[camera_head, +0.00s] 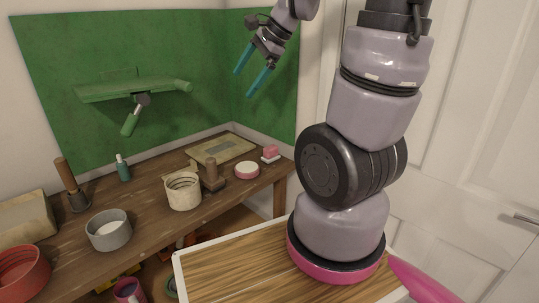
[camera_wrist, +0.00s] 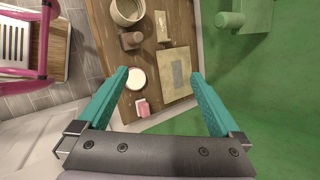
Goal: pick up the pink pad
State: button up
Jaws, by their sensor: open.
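A small pink pad (camera_head: 270,152) with a paler base lies near the right end of the wooden workbench. It also shows in the wrist view (camera_wrist: 142,107), between my fingers and nearer the left one. A round, pale-topped piece with a pink rim (camera_head: 246,170) lies beside it, and in the wrist view (camera_wrist: 136,79) too. My gripper (camera_head: 244,84) is open and empty, high above the bench's back right part. Its two teal fingers (camera_wrist: 159,74) point down toward the bench, well apart from everything.
A flat tan board (camera_head: 222,149) lies behind the pad. A brown stamp-like block (camera_head: 211,176), a cream pot (camera_head: 183,191) and a grey bowl (camera_head: 109,230) stand further left. A green panel (camera_head: 60,80) with a green holder (camera_head: 130,90) rises behind the bench (camera_head: 150,240).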

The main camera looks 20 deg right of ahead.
jog(key=w+d+f+m+h, duration=0.1)
jog(key=w+d+f+m, duration=0.25)
jog(key=f, duration=0.25)
jog(key=w+d+f+m, duration=0.2)
jog(key=w+f+m, duration=0.1)
jog(key=f+m, duration=0.2)
jog(key=m+h, duration=0.3)
jog(key=m, duration=0.5)
send_near(271, 147)
jog(key=shift+g, duration=0.4)
jog(key=x, duration=0.4)
jog(key=shift+f, duration=0.1)
jog(key=shift+w+x, duration=0.2)
jog(key=shift+x, duration=1.35)
jog(key=shift+w+x, duration=0.2)
jog(key=shift+x, duration=1.35)
jog(key=c, duration=1.4)
notch_tip(271, 147, up, 10)
jog(key=shift+r, duration=0.2)
